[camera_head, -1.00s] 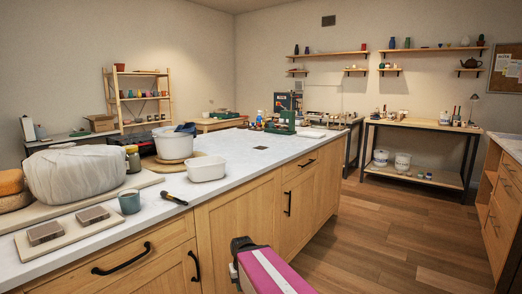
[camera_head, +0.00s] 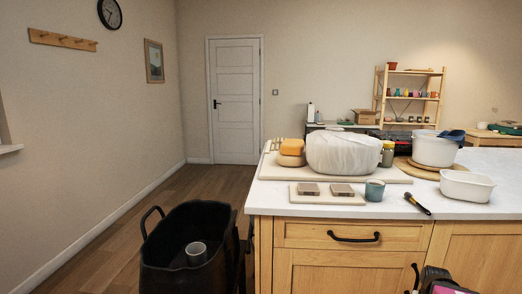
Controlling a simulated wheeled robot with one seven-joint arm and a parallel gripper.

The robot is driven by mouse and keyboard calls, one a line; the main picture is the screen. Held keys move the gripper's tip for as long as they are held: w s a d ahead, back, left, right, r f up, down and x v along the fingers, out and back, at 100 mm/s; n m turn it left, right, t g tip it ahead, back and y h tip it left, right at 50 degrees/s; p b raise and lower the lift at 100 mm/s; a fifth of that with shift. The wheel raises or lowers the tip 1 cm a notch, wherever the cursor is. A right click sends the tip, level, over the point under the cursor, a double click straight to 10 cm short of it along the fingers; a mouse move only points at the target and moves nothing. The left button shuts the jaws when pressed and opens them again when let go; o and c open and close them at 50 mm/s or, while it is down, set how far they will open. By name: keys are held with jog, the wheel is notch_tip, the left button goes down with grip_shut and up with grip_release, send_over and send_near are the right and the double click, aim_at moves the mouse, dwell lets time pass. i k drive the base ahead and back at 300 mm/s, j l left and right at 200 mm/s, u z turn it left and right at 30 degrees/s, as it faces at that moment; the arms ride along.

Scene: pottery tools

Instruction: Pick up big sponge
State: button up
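Two rounded sponge-like pieces sit stacked at the left of the counter. The upper one is an orange sponge (camera_head: 291,147) and the lower one is a tan sponge (camera_head: 291,160). They rest on a pale board, left of a large white wrapped bundle (camera_head: 343,153). I cannot tell for sure which is the big sponge. Part of my arm, dark with a little pink, shows at the bottom right edge, well away from the sponges. My gripper's fingers are not seen.
In front of the bundle lie a small board with two blocks (camera_head: 326,190) and a teal cup (camera_head: 375,190). A brush (camera_head: 417,203) and a white tub (camera_head: 467,186) are to the right. A black bin (camera_head: 188,250) stands left of the counter. Floor toward the door (camera_head: 234,100) is clear.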

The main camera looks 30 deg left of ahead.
aim_at(293, 147)
jog(key=u, duration=1.2)
jog(key=j+z, duration=0.3)
jog(key=j, duration=0.2)
jog(key=k, duration=0.05)
